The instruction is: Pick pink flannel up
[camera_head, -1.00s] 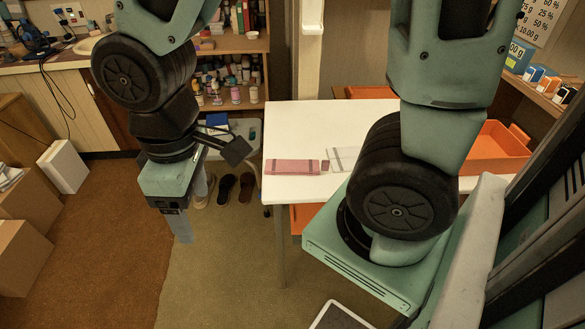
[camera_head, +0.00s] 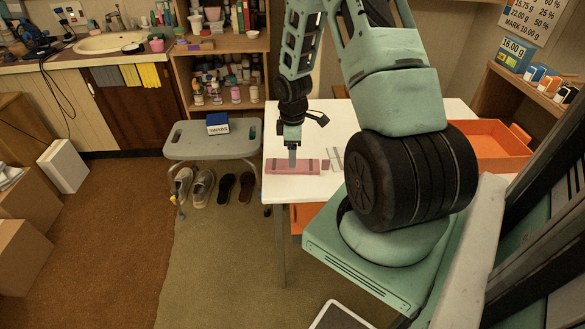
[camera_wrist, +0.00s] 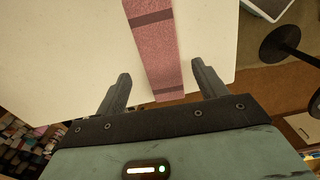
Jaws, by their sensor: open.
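The pink flannel (camera_head: 300,167) is a folded strip with darker bands. It lies flat near the left edge of the white table (camera_head: 282,132). My gripper (camera_head: 292,160) is above it, pointing down, and hides a small part of it in the head view. In the wrist view the pink flannel (camera_wrist: 156,45) runs from the top edge down between the two spread fingers of my gripper (camera_wrist: 160,85). The jaws are open and empty, with clear space on both sides of the cloth. I cannot tell the exact height of the fingertips above it.
A pale striped cloth (camera_head: 336,158) lies just right of the flannel. An orange tray (camera_head: 490,145) is at the table's right. A grey stool (camera_head: 212,145) with a small blue box (camera_head: 217,123) stands left of the table, with shoes beneath. The table's front middle is clear.

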